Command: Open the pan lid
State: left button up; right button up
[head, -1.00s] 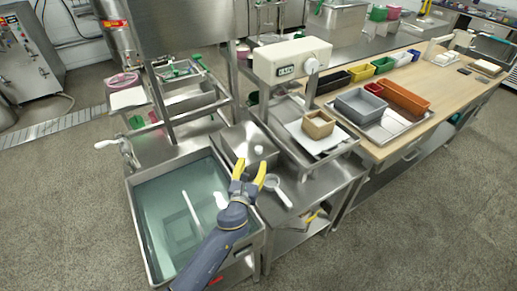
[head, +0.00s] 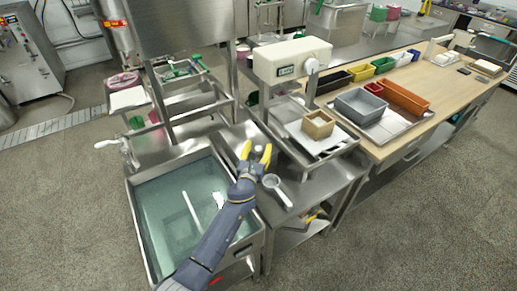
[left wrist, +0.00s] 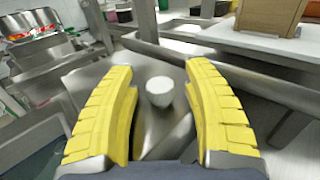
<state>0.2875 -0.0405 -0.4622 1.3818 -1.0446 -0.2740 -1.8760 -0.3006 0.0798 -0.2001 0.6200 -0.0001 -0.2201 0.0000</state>
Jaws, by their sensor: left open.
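The pan lid is a flat steel sheet (left wrist: 105,72) with a round white knob (left wrist: 160,90), both clear in the left wrist view. In the head view part of the steel lid (head: 230,137) shows beside the sink, and my left gripper covers the knob. My left gripper (head: 256,151) has yellow fingers spread apart and reaches over the lid. In the left wrist view the knob shows between the open fingers (left wrist: 158,78), with gaps on both sides. Whether the fingers reach down to knob height is hard to tell. My right gripper is not in view.
A sink basin of water (head: 165,205) lies left of the lid. A round strainer with a handle (head: 277,188) lies close right of my gripper. A cream scale (head: 291,62) and a tray with a cardboard box (head: 318,124) stand behind to the right.

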pick_arm(q)
jog(key=shift+c, duration=0.5)
grip_shut()
jog(key=shift+r, duration=0.1)
